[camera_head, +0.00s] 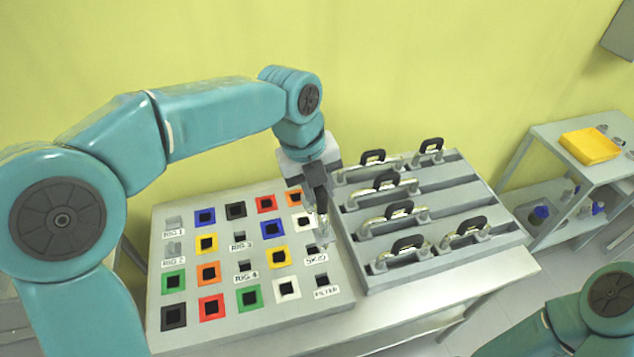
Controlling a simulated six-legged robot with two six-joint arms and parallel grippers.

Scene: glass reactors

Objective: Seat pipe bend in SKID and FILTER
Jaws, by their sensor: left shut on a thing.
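My left gripper (320,212) points down over the right edge of the board, just above the SKID socket (311,248). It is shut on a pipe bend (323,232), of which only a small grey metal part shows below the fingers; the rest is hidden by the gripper. I cannot tell whether its end touches the socket. The FILTER socket (321,280) is a dark square hole nearer the front, and it looks empty. My right gripper is out of view; only part of that arm shows at lower right.
The grey board (185,340) holds several coloured square sockets, with RIG labels among them. Beside it a grey rack (440,262) carries several silver pipes with black handles (408,243). A shelf unit (548,133) with a yellow tray (590,146) stands at far right.

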